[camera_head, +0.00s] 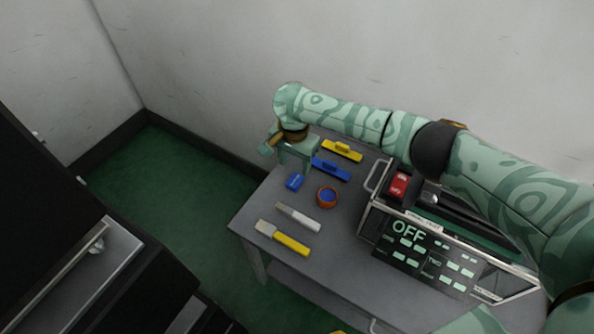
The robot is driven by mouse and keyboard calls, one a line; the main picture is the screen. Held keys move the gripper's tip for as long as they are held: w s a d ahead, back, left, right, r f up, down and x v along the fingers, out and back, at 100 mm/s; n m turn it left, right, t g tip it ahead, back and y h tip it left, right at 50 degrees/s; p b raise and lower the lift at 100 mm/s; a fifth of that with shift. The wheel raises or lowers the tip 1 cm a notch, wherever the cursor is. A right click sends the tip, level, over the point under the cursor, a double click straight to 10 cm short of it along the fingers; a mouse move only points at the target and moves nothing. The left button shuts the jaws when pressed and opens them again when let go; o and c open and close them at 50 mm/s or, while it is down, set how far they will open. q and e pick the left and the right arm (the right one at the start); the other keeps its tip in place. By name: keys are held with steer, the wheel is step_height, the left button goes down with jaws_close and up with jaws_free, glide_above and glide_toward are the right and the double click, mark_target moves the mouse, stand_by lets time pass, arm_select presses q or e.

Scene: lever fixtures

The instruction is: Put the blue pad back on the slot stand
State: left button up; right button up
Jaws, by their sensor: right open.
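A small blue block (294,182), which looks like the blue pad, lies on the grey table near its left edge. A blue bar with a raised middle (331,169) lies to its right, and a similar yellow bar (342,151) lies behind that. One of these bars may be the slot stand; I cannot tell for sure. My right gripper (295,167) is open and points down, just above and behind the blue block in the picture. Nothing shows between its fingers. My left gripper is not in view.
A red ring with a blue inside (327,196), a white-handled tool (299,217) and a yellow-handled scraper (284,238) lie on the grey table (335,245). A framed box with an OFF panel (420,245) and a red switch (399,186) stands right.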

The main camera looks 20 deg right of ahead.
step_height(320, 180, up, 5)
steer(key=shift+r+p, duration=0.1)
steer(key=shift+p, duration=1)
steer(key=shift+f, duration=0.2)
